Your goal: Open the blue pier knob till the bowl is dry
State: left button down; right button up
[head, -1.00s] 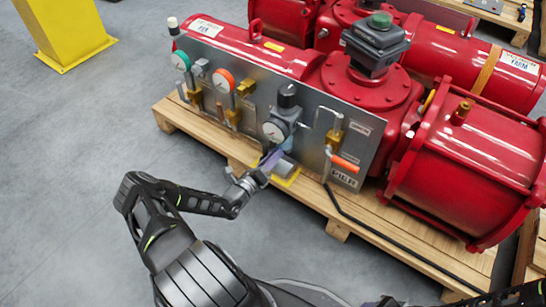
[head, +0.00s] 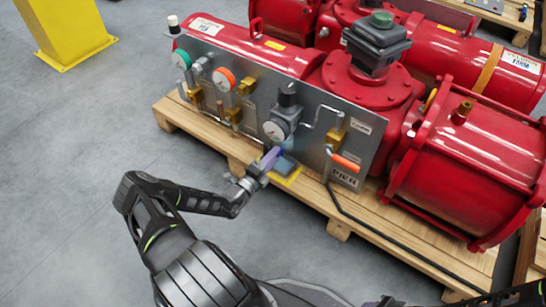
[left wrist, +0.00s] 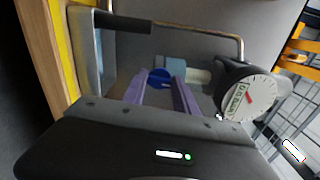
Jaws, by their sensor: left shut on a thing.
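The grey panel marked PIER (head: 345,178) carries a black-topped regulator (head: 288,98) with a white dial gauge (head: 275,130). My left gripper (head: 272,157) is at the underside of this regulator. In the left wrist view its purple fingers (left wrist: 162,88) are shut on the blue knob (left wrist: 160,77), which shows between their tips. The bowl (left wrist: 185,70) lies just beyond the knob, bluish at the knob end and pale farther on; its water level is hard to tell. The gauge also shows in the left wrist view (left wrist: 248,98). My right gripper is not in view.
An orange-handled lever (head: 346,162) is right of the bowl. A black hose (head: 375,230) runs along the pallet's front. Other gauges (head: 224,79) are to the left.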

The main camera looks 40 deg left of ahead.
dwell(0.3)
pick_arm(q)
jog(key=c, duration=1)
grip_release()
jog(key=shift+o, duration=0.2)
jog(key=shift+s, duration=0.1)
jog(key=s+p, duration=0.2)
jog(key=s, duration=0.5)
jog(key=shift+s, duration=0.3)
